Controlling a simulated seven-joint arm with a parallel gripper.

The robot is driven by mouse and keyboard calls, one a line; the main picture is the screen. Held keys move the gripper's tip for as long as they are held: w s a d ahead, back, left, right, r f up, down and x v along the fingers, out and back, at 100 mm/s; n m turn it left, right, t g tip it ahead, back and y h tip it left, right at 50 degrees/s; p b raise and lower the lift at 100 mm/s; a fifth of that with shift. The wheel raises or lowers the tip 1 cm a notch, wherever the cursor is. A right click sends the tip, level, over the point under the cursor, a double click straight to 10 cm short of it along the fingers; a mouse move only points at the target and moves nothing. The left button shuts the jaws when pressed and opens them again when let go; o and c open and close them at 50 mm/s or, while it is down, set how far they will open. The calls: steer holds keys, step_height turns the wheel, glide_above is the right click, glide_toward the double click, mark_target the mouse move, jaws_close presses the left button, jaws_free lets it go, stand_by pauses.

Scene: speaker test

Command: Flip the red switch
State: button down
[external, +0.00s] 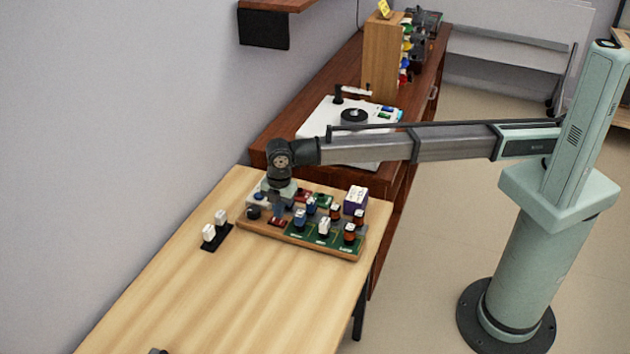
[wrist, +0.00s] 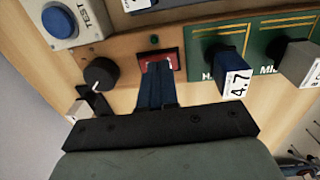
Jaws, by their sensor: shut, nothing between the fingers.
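The red switch (wrist: 177,56) is a small red rectangular part set in the brown board, in the upper middle of the wrist view. In the external view a small red patch on the board (external: 279,223) shows just below my fingers. My gripper (wrist: 159,66) is shut and empty, with its dark blue fingers together. The fingertips overlap the lower part of the switch in the wrist view and hide some of it. In the external view my gripper (external: 278,216) points down over the left part of the board (external: 300,243). I cannot tell whether the tips touch the switch.
A black knob (wrist: 99,73) and a blue TEST button (wrist: 59,20) lie left of the switch. A blue block labelled 4.7 (wrist: 232,71) stands close on the right. White blocks (external: 208,233) sit left of the board. The front table (external: 190,295) is mostly clear.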

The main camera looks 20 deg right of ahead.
step_height(320, 180, up, 12)
steer(key=s+d, duration=0.1)
steer(key=shift+s+d+r, duration=0.2)
steer(key=shift+s, duration=0.1)
